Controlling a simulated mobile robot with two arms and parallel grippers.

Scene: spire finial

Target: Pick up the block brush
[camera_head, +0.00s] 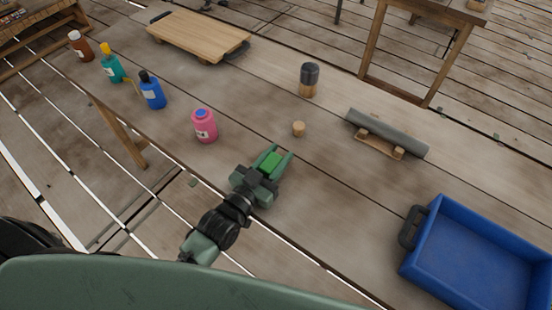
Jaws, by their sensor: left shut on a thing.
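My left gripper (276,160) is over the front part of the wooden table (330,200), left of the blue tray. It is shut on a small bright green block (272,162), which looks like the block brush. The fingers cover its sides, and I cannot make out any bristles. I cannot tell whether the block touches the tabletop. My right gripper is not in view.
A small wooden cylinder (298,129) stands just beyond the gripper. A pink bottle (204,125) and a blue bottle (152,90) stand left. A grey cylinder (388,132) rests on a wooden cradle. A blue tray (408,262) is at right, a wooden board (198,38) at back.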

